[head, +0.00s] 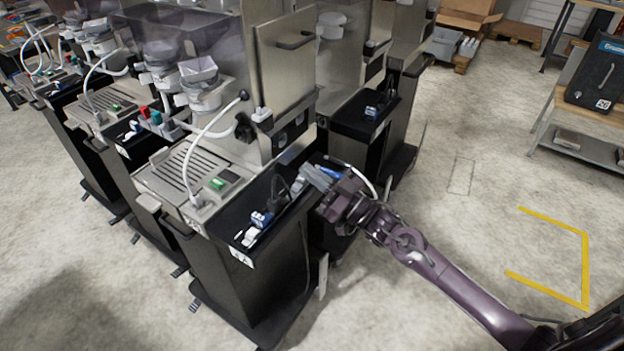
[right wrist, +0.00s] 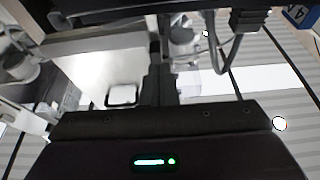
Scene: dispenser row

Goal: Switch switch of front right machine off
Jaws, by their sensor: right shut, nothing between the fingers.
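The front right machine (head: 268,135) is a steel and black dispenser in the middle of the head view. My right gripper (head: 308,174) is shut and empty. It is at the right side of the machine, over or beside the black side shelf, to the right of the switch. I cannot tell whether it touches the shelf. The switch is not clearly identifiable in the right wrist view. My left gripper is out of view.
The black side shelf (head: 272,217) holds small blue and white items (head: 261,218). A white hose (head: 212,128) arches over the drip grate (head: 190,170). More machines (head: 104,100) stand to the left and behind. Open floor lies to the right, with yellow markings (head: 584,262).

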